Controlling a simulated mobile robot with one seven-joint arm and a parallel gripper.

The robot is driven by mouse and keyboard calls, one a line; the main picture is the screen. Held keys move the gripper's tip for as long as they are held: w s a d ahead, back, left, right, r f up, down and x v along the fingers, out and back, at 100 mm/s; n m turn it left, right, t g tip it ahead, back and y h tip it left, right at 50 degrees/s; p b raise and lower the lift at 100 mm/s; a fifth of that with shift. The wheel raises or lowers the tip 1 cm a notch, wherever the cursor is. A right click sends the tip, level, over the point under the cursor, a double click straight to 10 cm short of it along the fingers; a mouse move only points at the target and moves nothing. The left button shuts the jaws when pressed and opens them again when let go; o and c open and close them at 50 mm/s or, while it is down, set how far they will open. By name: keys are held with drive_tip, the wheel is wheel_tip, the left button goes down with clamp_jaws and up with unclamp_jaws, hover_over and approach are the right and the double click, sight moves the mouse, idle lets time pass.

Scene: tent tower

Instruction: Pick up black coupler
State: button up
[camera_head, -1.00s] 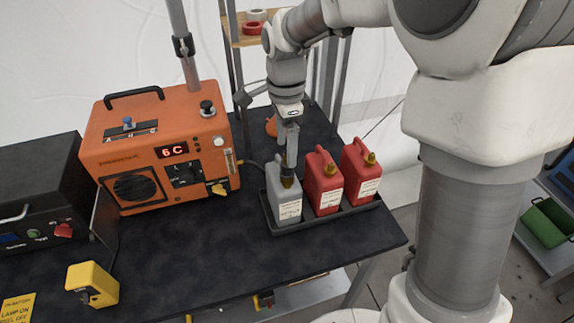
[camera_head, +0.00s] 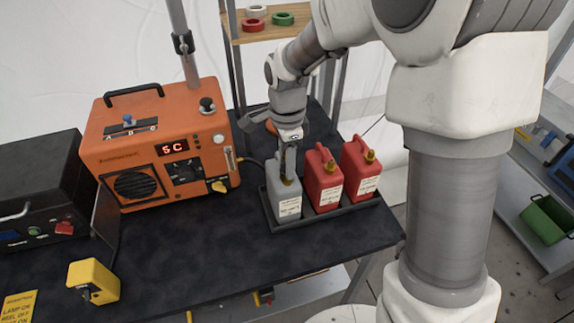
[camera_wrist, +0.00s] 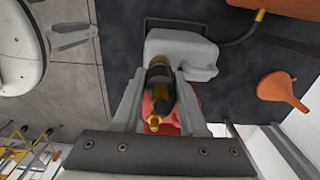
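The black coupler (camera_wrist: 158,78), dark with an amber-brown band, is between my gripper's fingers in the wrist view, over the grey can (camera_wrist: 182,52). In the head view the grey can (camera_head: 287,203) stands at the left of a black tray (camera_head: 272,222), and my gripper (camera_head: 288,172) points down at its top. In the wrist view my gripper (camera_wrist: 162,88) has one finger close along each side of the coupler. I cannot tell whether they press on it. The coupler's lower end and its contact with the can are hard to make out.
Two red cans (camera_head: 324,181) with brass caps stand right of the grey can. An orange machine (camera_head: 157,150) stands to the left, and a yellow block (camera_head: 94,281) lies near the front. An orange funnel (camera_wrist: 283,90) lies beside the tray. The front middle of the table is clear.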

clamp_jaws()
drive_tip(key=shift+r, duration=0.15)
